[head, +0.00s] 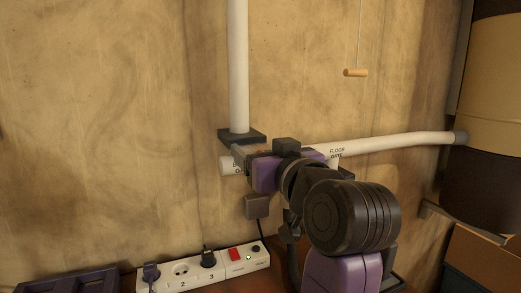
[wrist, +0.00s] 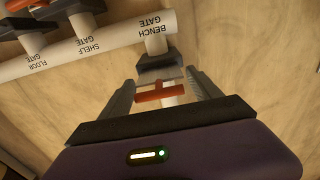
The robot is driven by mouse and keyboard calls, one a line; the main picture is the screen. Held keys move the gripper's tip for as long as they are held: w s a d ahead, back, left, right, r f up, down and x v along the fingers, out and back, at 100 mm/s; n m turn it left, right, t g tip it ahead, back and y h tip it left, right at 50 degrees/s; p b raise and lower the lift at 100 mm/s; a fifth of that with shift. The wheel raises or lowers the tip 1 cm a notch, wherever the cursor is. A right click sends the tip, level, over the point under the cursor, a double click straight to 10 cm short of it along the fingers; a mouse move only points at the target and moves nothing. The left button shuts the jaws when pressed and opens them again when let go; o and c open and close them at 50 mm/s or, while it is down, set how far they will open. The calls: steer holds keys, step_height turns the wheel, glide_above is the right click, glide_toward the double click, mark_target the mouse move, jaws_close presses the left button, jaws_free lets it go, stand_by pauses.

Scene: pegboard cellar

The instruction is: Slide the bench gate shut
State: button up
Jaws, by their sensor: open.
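The bench gate is a dark housing (wrist: 160,65) on a white pipe, beside the printed words "BENCH GATE" in the wrist view. Its orange handle (wrist: 160,94) lies crosswise between the two fingers of my gripper (wrist: 163,88). The fingers are apart, one on each side of the handle; I cannot tell whether either touches it. In the head view a dark block (head: 241,135) sits at the foot of the upright pipe. My gripper (head: 245,151) is just below it, and my arm hides the handle and much of the label.
The white horizontal pipe (wrist: 95,48) also carries shelf and floor gate labels, with other orange-and-dark gates at upper left of the wrist view. A power strip (head: 205,268) lies below. A wooden pull handle (head: 355,72) hangs from a cord. A drum (head: 495,90) stands right.

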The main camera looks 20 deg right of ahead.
mark_target(260, 150)
steer(key=shift+w, duration=0.15)
jaws_close()
steer(key=shift+w+p, duration=0.45)
steer(key=shift+w, duration=1.05)
jaws_free()
steer(key=shift+s, duration=0.1)
steer(key=s, duration=0.7)
steer(key=shift+s, duration=0.35)
